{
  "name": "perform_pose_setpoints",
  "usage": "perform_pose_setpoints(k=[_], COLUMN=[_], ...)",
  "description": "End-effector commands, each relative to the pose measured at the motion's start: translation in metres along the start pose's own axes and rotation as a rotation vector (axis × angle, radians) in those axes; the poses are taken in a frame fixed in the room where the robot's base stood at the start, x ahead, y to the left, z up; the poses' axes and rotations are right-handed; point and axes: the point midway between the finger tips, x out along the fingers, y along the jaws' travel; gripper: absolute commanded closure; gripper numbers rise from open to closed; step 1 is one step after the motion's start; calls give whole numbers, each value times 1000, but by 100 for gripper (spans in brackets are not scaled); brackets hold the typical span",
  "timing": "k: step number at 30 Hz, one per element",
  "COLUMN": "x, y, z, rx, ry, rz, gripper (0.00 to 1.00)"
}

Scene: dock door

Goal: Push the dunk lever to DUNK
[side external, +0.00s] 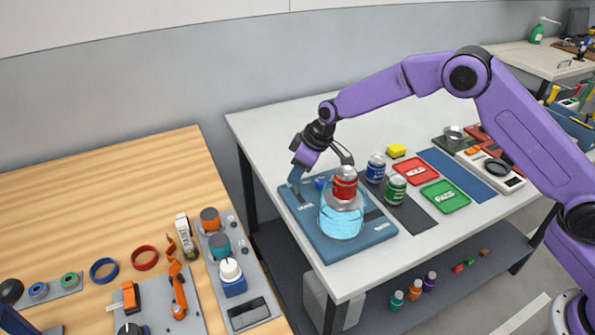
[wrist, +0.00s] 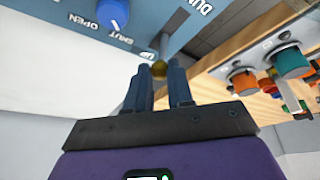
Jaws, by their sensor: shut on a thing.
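The blue dunk station (side external: 362,245) sits on the white table in the side external view. A clear tank of blue water (side external: 341,222) stands on it, with a red can (side external: 345,183) at its top. My gripper (side external: 294,184) is over the station's back left corner. In the wrist view, my gripper (wrist: 160,72) is shut on the lever's yellowish knob (wrist: 159,69). The knob is beside the UP label (wrist: 146,55), apart from the DUNK label (wrist: 203,6). The lever's shaft is hidden by the fingers.
A blue dial (wrist: 113,13) marked OPEN and SHUT is near the lever. Blue (side external: 376,167) and green (side external: 395,189) cans stand right of the tank, beside red (side external: 416,171) and green (side external: 445,196) pads. A wooden bench (side external: 80,215) with parts is at left.

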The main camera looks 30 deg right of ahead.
Motion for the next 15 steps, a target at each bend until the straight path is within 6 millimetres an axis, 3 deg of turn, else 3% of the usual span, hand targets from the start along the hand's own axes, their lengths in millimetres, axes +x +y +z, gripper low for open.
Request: perform_pose_setpoints(k=[15], x=[-4], y=[-6], z=[5], rx=[-29], ry=[77], rz=[70], gripper=[100])
